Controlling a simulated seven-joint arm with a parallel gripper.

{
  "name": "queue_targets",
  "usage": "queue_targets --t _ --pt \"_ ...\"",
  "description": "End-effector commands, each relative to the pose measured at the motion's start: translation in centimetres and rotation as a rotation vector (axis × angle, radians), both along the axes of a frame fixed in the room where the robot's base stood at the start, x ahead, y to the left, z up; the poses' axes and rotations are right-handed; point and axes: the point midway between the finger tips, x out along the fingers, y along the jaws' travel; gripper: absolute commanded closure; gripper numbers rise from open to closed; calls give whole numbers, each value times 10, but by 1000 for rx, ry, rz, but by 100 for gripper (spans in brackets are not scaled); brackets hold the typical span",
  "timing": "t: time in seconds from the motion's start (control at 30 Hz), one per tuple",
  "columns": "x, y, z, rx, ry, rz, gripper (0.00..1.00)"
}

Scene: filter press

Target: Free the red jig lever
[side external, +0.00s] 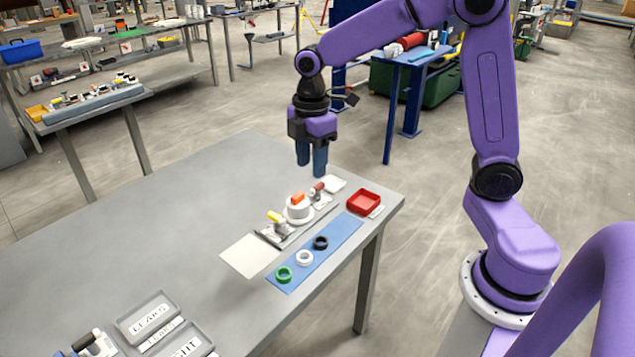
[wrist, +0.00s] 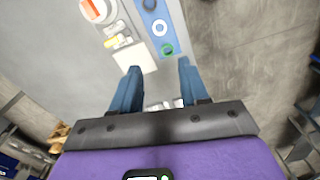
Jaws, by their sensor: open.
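The red jig lever (side external: 318,187) stands on the jig, to the right of a white round block (side external: 299,210) with an orange piece (side external: 298,198) on top. A yellow lever (side external: 276,218) is on the left side of the jig; it also shows in the wrist view (wrist: 112,42). My gripper (side external: 311,170) points down, open and empty, above the jig and apart from it. In the wrist view the two blue fingers (wrist: 158,68) are spread, with the jig beyond them at the top. I cannot make out the red lever in the wrist view.
A blue mat (side external: 301,268) in front of the jig carries a green, a white and a black ring. A red tray (side external: 352,207) is at the right table edge. A pale plate (side external: 248,256) lies left of the jig. Labelled grey trays (side external: 122,328) are at the front left.

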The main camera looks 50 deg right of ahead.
Motion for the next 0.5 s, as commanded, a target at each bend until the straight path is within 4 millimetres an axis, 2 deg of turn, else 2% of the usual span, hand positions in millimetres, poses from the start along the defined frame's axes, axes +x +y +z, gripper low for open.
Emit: queue_targets --t 0.03,0.2,0.33,0.4,0.5 --pt "22 -16 -5 -2 3 9 55" --pt "81 -76 -19 -5 9 85 55" --pt "111 -125 -31 -5 10 139 55" --pt "121 -147 -36 -6 10 160 55" --pt "129 -169 -42 -6 11 185 55"
